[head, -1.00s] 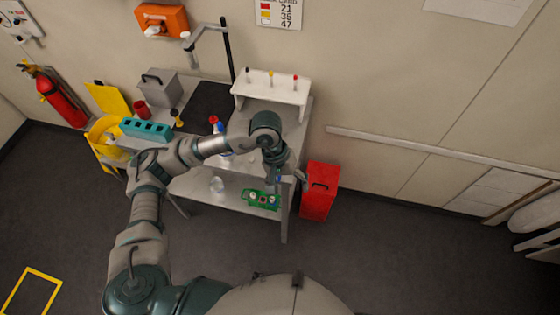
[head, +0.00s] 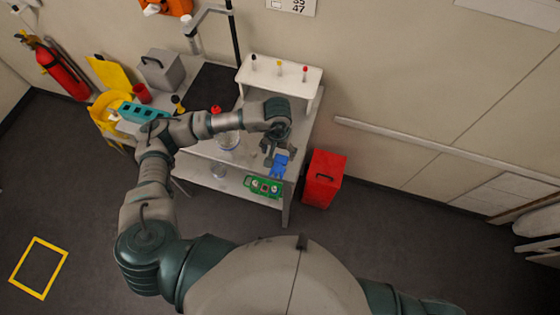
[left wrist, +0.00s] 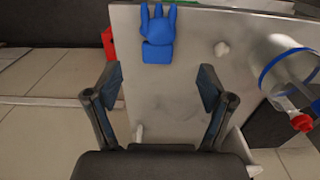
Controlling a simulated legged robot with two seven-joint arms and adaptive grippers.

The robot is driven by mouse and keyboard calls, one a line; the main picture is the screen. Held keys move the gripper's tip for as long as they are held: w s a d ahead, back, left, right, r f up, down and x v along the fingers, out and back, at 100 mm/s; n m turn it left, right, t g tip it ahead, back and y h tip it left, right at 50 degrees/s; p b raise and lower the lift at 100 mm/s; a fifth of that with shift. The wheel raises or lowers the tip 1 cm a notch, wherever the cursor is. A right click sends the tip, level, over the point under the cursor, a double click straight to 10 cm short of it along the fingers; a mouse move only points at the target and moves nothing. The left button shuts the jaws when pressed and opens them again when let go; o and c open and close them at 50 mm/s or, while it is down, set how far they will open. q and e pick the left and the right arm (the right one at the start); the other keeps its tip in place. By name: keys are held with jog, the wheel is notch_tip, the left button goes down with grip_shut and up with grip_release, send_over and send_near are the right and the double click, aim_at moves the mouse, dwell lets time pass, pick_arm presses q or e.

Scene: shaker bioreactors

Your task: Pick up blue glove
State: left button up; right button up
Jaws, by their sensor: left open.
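The blue glove (head: 281,165) lies near the right front corner of the table top. In the left wrist view the blue glove (left wrist: 157,38) is at the top, lying on the grey table, its fingers pointing up. My left gripper (head: 268,158) is over the table, just beside the glove in the head view. In the left wrist view the gripper (left wrist: 160,85) is open, with nothing between its fingers, and the glove is beyond the fingertips. My right gripper is not in view.
A clear vessel with a blue ring and red cap (left wrist: 290,75) stands right of the glove in the wrist view. A white rack (head: 279,82) is at the table's back. A red bin (head: 323,178) stands right of the table. A green item (head: 263,187) is on the lower shelf.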

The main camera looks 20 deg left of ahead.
aim_at(279, 162)
pick_arm(q)
jog(key=f, duration=0.3)
jog(key=shift+w+a, duration=0.15)
jog(key=shift+a, duration=0.15)
jog(key=shift+d+f+p, duration=0.2)
jog(key=shift+f+p, duration=0.15)
jog(key=shift+p, duration=0.05)
jog(key=f, duration=0.2)
jog(key=d+f+p, duration=0.1)
jog(key=f, duration=0.1)
jog(key=shift+d, duration=0.1)
jog(key=shift+w+a+f, duration=0.1)
jog(key=shift+a+f, duration=0.05)
jog(key=shift+a, duration=0.25)
jog(key=shift+c, duration=0.7)
jog(key=shift+a, duration=0.25)
jog(key=c, duration=0.6)
jog(key=shift+d, duration=0.1)
jog(key=shift+c, duration=0.3)
